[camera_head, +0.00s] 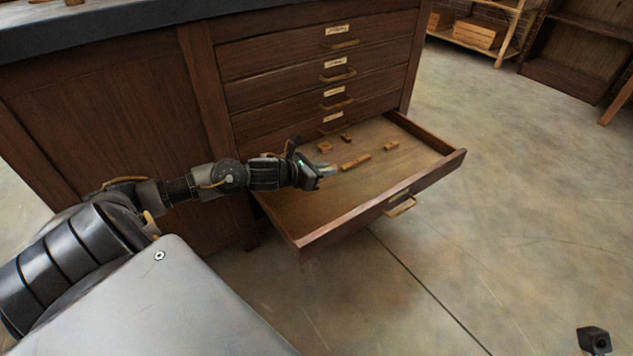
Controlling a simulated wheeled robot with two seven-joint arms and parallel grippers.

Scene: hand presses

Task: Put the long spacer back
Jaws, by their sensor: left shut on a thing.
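The long spacer (356,162) is a narrow wooden bar in the open bottom drawer (298,213) of the dark wooden cabinet. My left gripper (331,170) reaches over the drawer from the left and is shut on the near-left end of the long spacer. The fingertips are small here, and they hide that end. Whether the spacer touches the drawer floor or is just above it, I cannot tell. A dark part at the bottom right corner seems to be my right gripper (594,341); its fingers cannot be made out.
Smaller wooden blocks lie in the drawer: one (324,147) behind the gripper, one (346,138) near the back, one (391,146) to the right. Closed drawers (336,94) rise above it. Shelves with a crate (478,35) stand far back.

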